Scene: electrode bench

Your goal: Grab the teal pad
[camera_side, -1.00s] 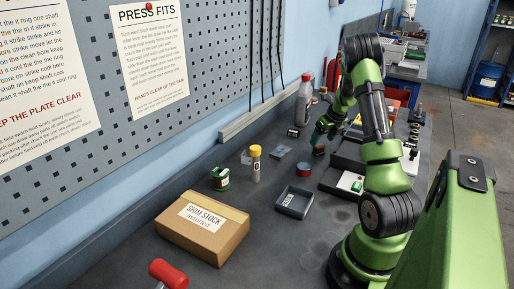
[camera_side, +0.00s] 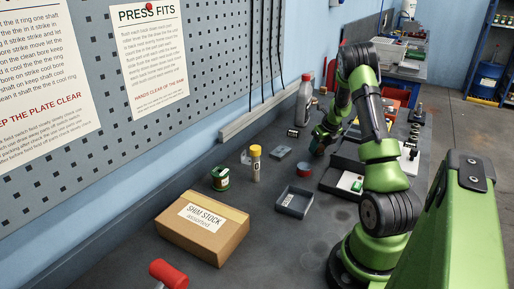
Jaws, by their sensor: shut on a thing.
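My gripper (camera_side: 316,149) is low over the far middle of the bench, left of my arm. It is small and dark in this view, and its fingers are hard to separate. It is shut on a small teal patch at its tip, which looks like the teal pad (camera_side: 315,146). Most of the pad is hidden by the fingers. I cannot tell whether the pad touches the bench.
A red-rimmed round part (camera_side: 304,169) and a grey tray (camera_side: 281,204) lie nearer. A grey bottle (camera_side: 304,103), a flat grey plate (camera_side: 281,153), a yellow-capped tube (camera_side: 255,168) and a cardboard box (camera_side: 203,240) stand leftward.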

